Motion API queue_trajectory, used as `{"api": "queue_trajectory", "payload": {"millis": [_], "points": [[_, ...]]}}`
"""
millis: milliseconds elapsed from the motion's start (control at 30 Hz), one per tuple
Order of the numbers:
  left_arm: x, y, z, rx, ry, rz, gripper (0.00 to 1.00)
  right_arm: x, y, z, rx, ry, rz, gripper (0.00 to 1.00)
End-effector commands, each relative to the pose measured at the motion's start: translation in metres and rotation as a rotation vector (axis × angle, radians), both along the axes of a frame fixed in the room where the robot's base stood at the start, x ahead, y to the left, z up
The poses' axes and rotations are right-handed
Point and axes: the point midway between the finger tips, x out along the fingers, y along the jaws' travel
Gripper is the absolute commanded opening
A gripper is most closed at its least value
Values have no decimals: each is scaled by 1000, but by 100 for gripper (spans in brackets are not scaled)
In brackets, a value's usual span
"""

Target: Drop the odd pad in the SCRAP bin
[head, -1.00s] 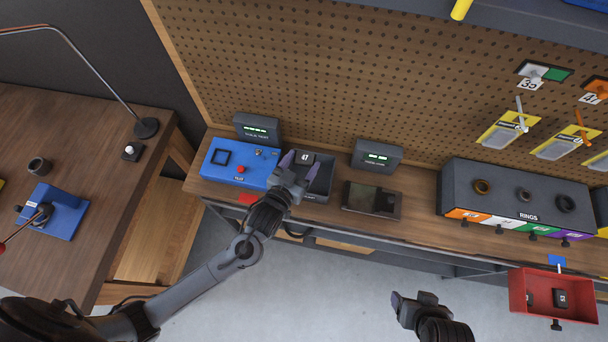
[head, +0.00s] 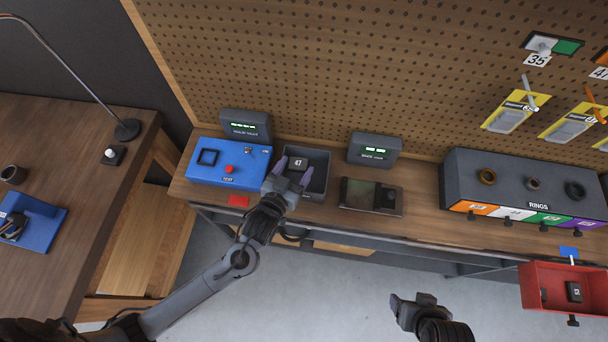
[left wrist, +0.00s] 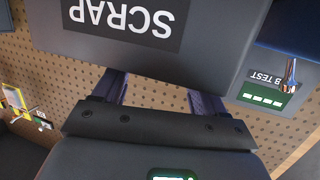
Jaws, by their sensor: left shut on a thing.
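The dark pad marked 47 (head: 297,164) sits between the fingers of my left gripper (head: 293,169), which is shut on it. Both are over or just inside the open dark grey SCRAP bin (head: 319,183) on the bench; the exact height is unclear. In the left wrist view the bin's wall (left wrist: 215,50) with its upside-down SCRAP label fills the top. The left gripper's fingers (left wrist: 158,92) pass behind that wall, so their tips and the pad are hidden there. My right gripper (head: 412,302) is at the lower right, away from the bench; its opening is unclear.
A blue test box (head: 228,174) stands just left of the bin. A flat dark device (head: 360,194) lies to its right, with a small display (head: 375,149) behind. A red tray (head: 548,297) with another dark pad (head: 574,292) is at far right. Pegboard rises behind.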

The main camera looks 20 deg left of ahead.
Motion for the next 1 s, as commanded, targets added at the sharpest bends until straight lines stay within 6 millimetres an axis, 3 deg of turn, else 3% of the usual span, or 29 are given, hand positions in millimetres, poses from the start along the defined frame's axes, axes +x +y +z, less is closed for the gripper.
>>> {"api": "queue_trajectory", "payload": {"millis": [33,200,567,1000], "points": [[0,0,1,0,-1,0,76,0,0,0,0,0,0,72],[0,0,0,0,-1,0,100,0,0,0,0,0,1,72],[-8,0,1,0,2,0,100,0,-2,0,-11,-1,7,72],[-75,6,14,0,3,-1,100,0,-2,2,-8,-1,5,72]]}}
